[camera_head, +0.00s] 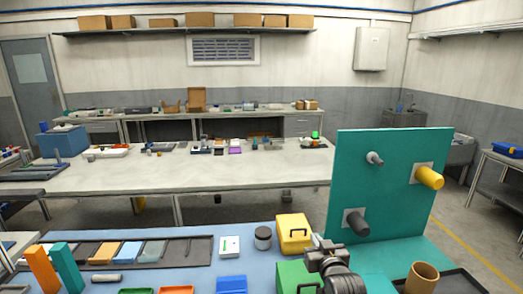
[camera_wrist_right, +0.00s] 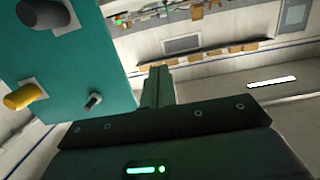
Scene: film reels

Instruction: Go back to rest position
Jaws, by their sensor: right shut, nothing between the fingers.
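My right gripper (camera_head: 326,252) is in front of the lower left part of the teal pegboard (camera_head: 395,165), at the bottom of the head view. In the right wrist view, its fingers (camera_wrist_right: 158,84) are pressed together with nothing between them. The same pegboard (camera_wrist_right: 85,60) fills the left of that view, with a yellow peg (camera_wrist_right: 24,96), a dark grey peg and a small metal peg. My left gripper is not in either view.
A yellow box (camera_head: 293,233) and a green box (camera_head: 298,277) stand close left of the right gripper. A brown cylinder (camera_head: 421,277) stands at the lower right. Orange and teal upright blocks, a dark tray (camera_head: 200,252) and small bins lie on the blue-topped table. A long bench (camera_head: 250,172) stands behind.

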